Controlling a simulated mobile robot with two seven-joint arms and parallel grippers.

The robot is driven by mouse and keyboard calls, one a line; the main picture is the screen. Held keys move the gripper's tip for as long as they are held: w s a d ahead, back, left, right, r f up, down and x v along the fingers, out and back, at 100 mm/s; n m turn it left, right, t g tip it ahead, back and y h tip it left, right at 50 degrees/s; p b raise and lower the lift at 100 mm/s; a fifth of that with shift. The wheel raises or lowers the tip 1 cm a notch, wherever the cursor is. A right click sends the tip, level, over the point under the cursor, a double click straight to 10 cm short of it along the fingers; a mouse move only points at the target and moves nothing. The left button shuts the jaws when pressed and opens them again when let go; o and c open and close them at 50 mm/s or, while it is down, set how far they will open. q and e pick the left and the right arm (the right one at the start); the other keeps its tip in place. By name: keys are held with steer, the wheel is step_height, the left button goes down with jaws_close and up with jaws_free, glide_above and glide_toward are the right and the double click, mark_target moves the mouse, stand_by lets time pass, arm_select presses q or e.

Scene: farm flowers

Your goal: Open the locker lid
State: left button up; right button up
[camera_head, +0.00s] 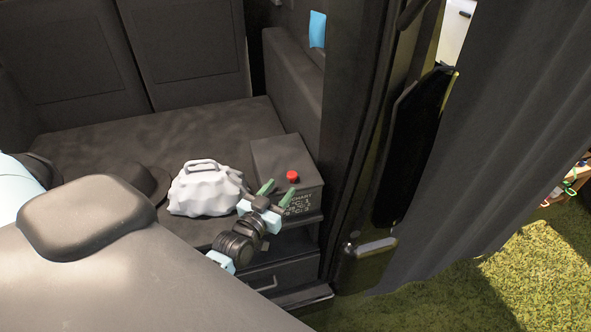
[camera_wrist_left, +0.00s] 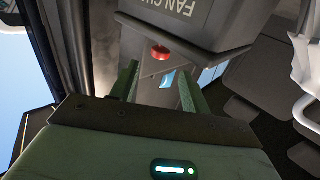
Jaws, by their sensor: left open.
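The locker is a dark grey box (camera_head: 272,157) with white lettering on its front, on the bunk at the right. Its lid looks closed. A red knob (camera_head: 292,176) sits on the lid near the front edge. My left gripper (camera_head: 277,193) is open and empty, just in front of the box, with its green fingers pointing toward the knob. In the left wrist view the red knob (camera_wrist_left: 159,52) shows beyond and between the two fingertips (camera_wrist_left: 159,76), apart from them, under the lettered box (camera_wrist_left: 195,22). My right gripper is not in view.
A white crumpled-looking jug (camera_head: 205,190) with a handle stands left of the locker. A drawer (camera_head: 282,279) with a handle is below it. A dark pillar (camera_head: 350,130) and a grey curtain (camera_head: 500,130) stand to the right. The bunk behind is clear.

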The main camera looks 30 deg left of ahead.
mark_target(290, 177)
arm_select(q)
steer(key=shift+w+r, duration=0.1)
steer(key=shift+w, duration=0.35)
steer(key=w, duration=0.6)
steer(key=shift+w+a, duration=0.25)
steer(key=shift+w, duration=0.15)
jaws_close()
